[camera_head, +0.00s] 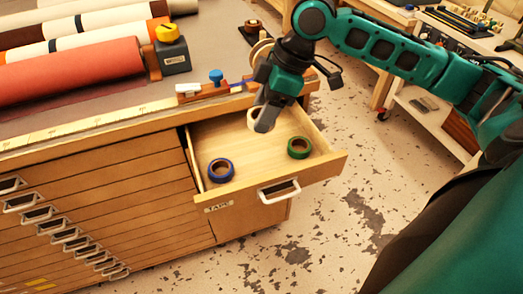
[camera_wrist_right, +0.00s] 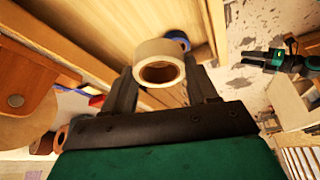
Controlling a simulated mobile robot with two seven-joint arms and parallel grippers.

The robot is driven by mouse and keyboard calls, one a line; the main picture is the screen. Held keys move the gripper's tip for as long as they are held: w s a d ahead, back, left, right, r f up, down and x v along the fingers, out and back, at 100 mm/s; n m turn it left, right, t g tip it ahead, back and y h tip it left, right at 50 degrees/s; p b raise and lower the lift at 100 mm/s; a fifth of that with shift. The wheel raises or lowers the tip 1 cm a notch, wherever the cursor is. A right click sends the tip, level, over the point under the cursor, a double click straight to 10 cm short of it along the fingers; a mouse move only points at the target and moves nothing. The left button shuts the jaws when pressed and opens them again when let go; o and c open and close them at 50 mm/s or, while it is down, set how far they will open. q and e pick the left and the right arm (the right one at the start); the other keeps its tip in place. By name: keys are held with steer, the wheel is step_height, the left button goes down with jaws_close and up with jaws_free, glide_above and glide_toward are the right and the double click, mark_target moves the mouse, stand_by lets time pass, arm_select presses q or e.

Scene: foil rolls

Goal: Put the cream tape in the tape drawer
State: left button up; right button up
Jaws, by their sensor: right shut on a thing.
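The cream tape (camera_wrist_right: 160,58) is a pale roll with a brown core, held between the two fingers of my right gripper (camera_head: 263,119). In the head view the cream tape (camera_head: 251,114) is mostly hidden by the gripper. The tape drawer (camera_head: 325,172), labelled TAPE, is pulled open, and the gripper with the tape is over its back part. The height above the drawer floor is hard to tell. A blue tape (camera_head: 221,170) lies at the drawer's left and a green tape (camera_head: 298,148) at its right. My left gripper seems to show small in the wrist view (camera_wrist_right: 262,60).
The cabinet top (camera_head: 100,110) carries a red roll (camera_head: 70,65), other rolls, a grey block with a yellow top (camera_head: 172,50) and a blue-knobbed tool (camera_head: 215,80). The drawer's middle, between the blue and green tapes, is bare.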

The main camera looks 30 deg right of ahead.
steer(key=b, duration=0.1)
glide_above(257, 163)
steer(key=d, duration=0.1)
steer(key=f, duration=0.8)
steer(key=shift+s+d+f, duration=0.15)
steer(key=shift+s+f, duration=0.15)
steer(key=shift+s, duration=0.05)
step_height(257, 163, down, 4)
steer(key=shift+r+b, duration=0.25)
steer(key=shift+b, duration=0.25)
steer(key=shift+f, duration=0.2)
steer(key=o, duration=1)
steer(key=shift+o, duration=0.2)
steer(key=p+v, duration=0.2)
steer(key=v, duration=1)
